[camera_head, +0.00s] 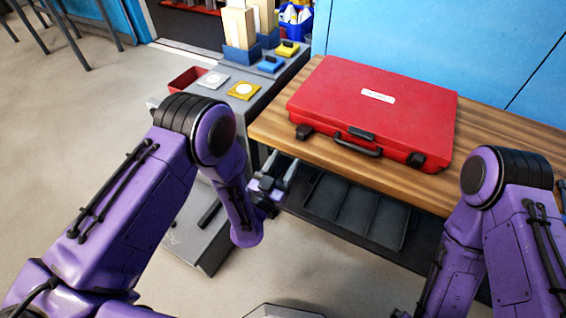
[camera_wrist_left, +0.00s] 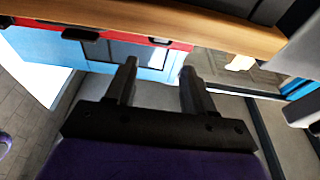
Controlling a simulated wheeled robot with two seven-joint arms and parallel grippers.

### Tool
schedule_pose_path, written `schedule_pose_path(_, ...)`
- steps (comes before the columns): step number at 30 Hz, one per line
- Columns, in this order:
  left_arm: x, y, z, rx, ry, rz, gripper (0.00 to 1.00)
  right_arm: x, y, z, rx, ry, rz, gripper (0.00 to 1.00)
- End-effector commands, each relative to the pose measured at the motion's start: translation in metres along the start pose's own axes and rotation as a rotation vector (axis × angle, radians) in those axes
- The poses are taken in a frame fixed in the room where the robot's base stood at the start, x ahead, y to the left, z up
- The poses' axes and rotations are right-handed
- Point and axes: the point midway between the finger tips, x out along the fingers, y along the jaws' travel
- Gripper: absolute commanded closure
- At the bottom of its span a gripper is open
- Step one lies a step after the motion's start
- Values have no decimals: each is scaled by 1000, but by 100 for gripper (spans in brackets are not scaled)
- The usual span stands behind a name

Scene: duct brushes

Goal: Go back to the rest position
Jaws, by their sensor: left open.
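My left gripper (camera_head: 281,171) is in front of the wooden bench edge, low beside the grey cabinet. Its two fingers are apart with nothing between them; the left wrist view also shows the left gripper (camera_wrist_left: 158,75) open and empty. My right arm comes in from the right, bent downward, and its gripper is hidden or out of the picture. A closed red case (camera_head: 400,115) lies on the wooden bench (camera_head: 480,135), its handle towards me. In the left wrist view a strip of the red case (camera_wrist_left: 120,38) shows beyond the bench edge.
A grey cabinet (camera_head: 205,235) stands left of the bench, with a red bin (camera_head: 187,80), a yellow item (camera_head: 243,90) and blue holders (camera_head: 240,52) on top. A dark tray (camera_head: 345,210) is under the bench. The floor (camera_head: 75,120) at left is mostly clear.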

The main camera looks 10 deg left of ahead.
Motion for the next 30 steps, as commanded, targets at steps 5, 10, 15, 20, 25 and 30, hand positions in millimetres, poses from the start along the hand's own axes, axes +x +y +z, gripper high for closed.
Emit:
schedule_pose_path(5, 0, 0, 0, 0, 0, 0, 47, 0, 0, 0, 0, 0, 0, 0)
schedule_pose_path(10, 0, 1, 1, -23, -3, 5, 47, 0, 0, 0, 0, 0, 0, 0)
schedule_pose_path(15, -39, -4, 52, -153, -313, -14, 47, 0, 0, 0, 0, 0, 0, 0)
schedule_pose_path(20, -158, -55, 112, -275, -791, -302, 47, 0, 0, 0, 0, 0, 0, 0)
schedule_pose_path(25, -269, -86, 124, -354, -1094, -596, 47, 0, 0, 0, 0, 0, 0, 0)
schedule_pose_path(30, -357, -100, 110, -377, -1291, -831, 47, 0, 0, 0, 0, 0, 0, 0)
